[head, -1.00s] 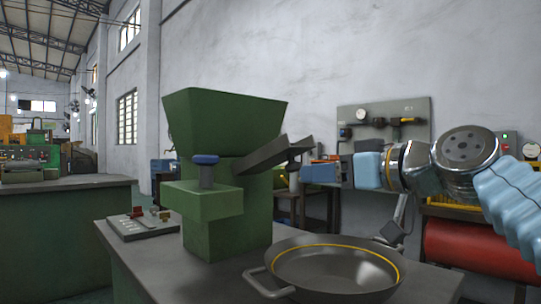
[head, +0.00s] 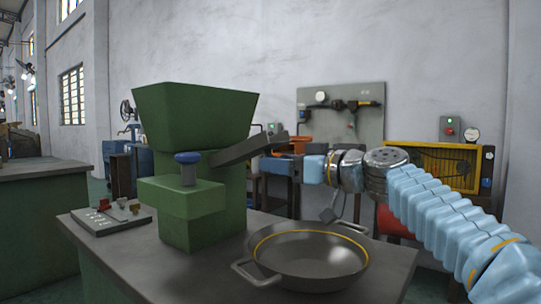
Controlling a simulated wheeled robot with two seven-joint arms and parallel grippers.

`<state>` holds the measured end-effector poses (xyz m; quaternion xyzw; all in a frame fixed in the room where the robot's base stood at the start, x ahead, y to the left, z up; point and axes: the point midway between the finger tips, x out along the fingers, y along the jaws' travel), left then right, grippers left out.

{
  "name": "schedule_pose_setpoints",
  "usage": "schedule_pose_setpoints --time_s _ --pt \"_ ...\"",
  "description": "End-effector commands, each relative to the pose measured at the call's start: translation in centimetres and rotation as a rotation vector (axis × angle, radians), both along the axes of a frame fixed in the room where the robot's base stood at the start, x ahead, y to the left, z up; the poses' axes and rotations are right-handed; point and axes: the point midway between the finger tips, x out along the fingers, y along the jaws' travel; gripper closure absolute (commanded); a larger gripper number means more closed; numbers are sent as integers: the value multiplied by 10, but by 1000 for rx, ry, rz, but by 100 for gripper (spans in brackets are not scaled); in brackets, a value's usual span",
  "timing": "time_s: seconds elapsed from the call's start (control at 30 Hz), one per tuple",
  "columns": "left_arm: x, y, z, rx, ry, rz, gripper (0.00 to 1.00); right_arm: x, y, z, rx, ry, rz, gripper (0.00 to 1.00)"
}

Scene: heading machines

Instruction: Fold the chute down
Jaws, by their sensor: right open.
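The chute (head: 238,151) is a dark grey sloping trough on the right side of the green machine (head: 195,120). Its outer end is tilted up to the right, above the wide grey pan (head: 310,262). My right gripper (head: 272,163) comes in from the right, just below the chute's outer end. It is open; its small dark fingers are partly lost against the background, and I cannot tell whether they touch the chute. My left gripper is not in view.
The machine and the two-handled pan stand on a grey-topped bench (head: 150,255). A tool board (head: 340,115) hangs on the wall behind.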

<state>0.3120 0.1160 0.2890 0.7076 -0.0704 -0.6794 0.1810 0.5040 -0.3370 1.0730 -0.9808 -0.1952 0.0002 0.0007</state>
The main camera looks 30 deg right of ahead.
Motion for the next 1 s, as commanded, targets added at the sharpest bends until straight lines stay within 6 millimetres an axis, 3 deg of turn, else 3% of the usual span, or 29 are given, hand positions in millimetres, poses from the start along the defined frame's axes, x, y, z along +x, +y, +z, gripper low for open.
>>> schedule_pose_setpoints --time_s 0.2,0.53,0.9,1.0 --pt "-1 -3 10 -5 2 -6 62 24 9 1 -1 1 -1 42" --pt "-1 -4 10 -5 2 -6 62 28 11 0 -1 0 -2 42" --pt "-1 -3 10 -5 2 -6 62 27 11 0 -1 0 -2 97" --pt "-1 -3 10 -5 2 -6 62 27 11 0 -1 0 -2 100"
